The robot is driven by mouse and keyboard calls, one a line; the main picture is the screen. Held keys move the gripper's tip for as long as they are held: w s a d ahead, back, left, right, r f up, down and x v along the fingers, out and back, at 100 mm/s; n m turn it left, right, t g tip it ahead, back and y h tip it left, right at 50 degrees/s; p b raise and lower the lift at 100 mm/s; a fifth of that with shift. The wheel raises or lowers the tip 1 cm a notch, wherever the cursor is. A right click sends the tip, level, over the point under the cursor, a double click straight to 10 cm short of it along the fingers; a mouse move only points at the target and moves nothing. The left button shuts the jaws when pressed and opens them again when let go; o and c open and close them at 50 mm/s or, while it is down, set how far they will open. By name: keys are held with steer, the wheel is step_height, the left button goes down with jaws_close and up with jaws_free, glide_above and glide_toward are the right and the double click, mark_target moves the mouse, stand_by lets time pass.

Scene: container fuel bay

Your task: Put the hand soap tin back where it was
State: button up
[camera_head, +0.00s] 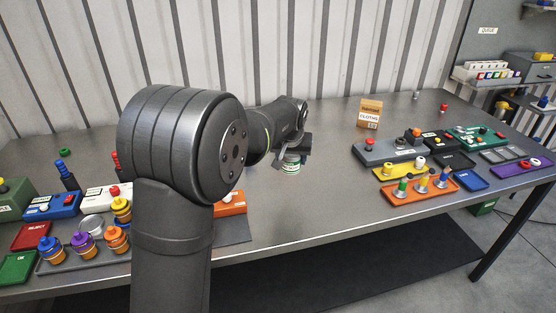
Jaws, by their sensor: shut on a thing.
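The hand soap tin (291,165) is a small white and green round tin near the middle of the bench, just below my gripper. My gripper (291,153) is at the end of my dark arm, pointing down, and is shut on the tin's top. The fingers are small and partly hidden by the arm's wrist. The tin looks upright. I cannot tell whether its base touches the bench top.
A brown cloths box (370,113) stands at the back, right of the tin. Grey, yellow and orange blocks (419,188) with small parts fill the right side. Trays and coloured boxes (52,205) crowd the left. The bench top (320,200) between is clear.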

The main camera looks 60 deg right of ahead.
steer(key=shift+s+a+r, duration=0.1)
steer(key=shift+s+r, duration=0.35)
steer(key=shift+s, duration=0.3)
